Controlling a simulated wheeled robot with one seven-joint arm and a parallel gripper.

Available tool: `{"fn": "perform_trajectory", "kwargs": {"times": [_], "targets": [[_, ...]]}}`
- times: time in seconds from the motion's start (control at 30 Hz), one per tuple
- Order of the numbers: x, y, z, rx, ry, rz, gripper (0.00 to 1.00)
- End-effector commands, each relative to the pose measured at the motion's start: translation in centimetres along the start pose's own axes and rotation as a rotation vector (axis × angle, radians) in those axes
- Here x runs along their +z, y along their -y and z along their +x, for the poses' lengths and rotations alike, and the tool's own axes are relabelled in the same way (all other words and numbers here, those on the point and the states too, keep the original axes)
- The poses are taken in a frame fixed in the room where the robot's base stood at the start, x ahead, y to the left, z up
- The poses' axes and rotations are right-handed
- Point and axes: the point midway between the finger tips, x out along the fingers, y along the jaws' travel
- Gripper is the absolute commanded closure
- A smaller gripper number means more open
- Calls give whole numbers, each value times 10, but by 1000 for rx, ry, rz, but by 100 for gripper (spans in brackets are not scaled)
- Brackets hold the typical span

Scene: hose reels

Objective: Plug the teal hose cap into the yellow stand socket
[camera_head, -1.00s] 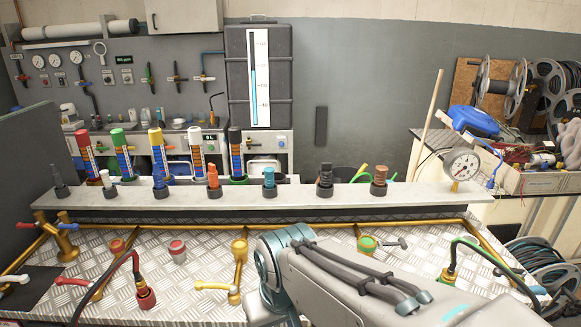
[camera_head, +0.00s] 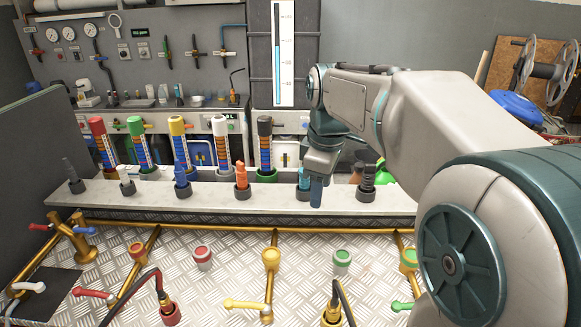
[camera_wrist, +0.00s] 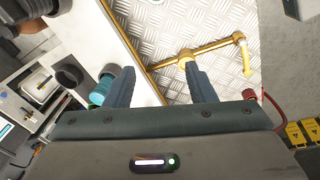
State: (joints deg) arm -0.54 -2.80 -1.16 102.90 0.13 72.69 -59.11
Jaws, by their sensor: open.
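The teal hose cap (camera_head: 303,179) stands upright in a dark holder on the pale shelf, partly hidden by my gripper (camera_head: 316,194). In the wrist view the teal cap (camera_wrist: 101,92) is just left of the left finger, outside the jaws. My gripper (camera_wrist: 161,88) is open and empty, pointing down over the shelf's front edge. The yellow stand socket (camera_head: 271,258) tops a brass pipe stand on the metal plate, in front of and left of my gripper. It also shows in the wrist view (camera_wrist: 186,55), beyond the fingers. Its opening is not clear.
An orange cap (camera_head: 241,176) and a dark grey cap (camera_head: 367,178) flank the teal one on the shelf (camera_head: 220,200). Red-topped (camera_head: 203,258) and green-topped (camera_head: 342,261) pieces stand beside the yellow socket. A black hose ends in a yellow fitting (camera_head: 331,317) at the front.

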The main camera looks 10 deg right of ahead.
Motion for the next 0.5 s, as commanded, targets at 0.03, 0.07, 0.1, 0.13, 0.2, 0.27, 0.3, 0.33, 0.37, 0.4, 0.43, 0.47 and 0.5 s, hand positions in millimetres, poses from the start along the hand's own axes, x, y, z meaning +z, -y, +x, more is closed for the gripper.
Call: {"fn": "perform_trajectory", "kwargs": {"times": [0.03, 0.07, 0.1, 0.13, 0.2, 0.27, 0.3, 0.33, 0.37, 0.4, 0.43, 0.47, 0.5], "targets": [[-11, -18, -10, -12, 6, -104, 50], [-17, -26, -15, -18, 9, -171, 50], [-24, -37, -21, -28, 12, -261, 50], [-29, -45, -25, -36, 14, -328, 50], [-41, -63, -33, -55, 17, -485, 50], [-50, -78, -39, -70, 17, -614, 50], [-56, -86, -42, -80, 16, -694, 50], [-59, -92, -44, -88, 15, -751, 50], [-63, -97, -46, -95, 14, -806, 50], [-67, -103, -48, -102, 12, -871, 50], [-70, -107, -49, -107, 10, -917, 50], [-72, -111, -50, -113, 8, -957, 50], [-75, -115, -51, -118, 6, -1005, 50]]}}
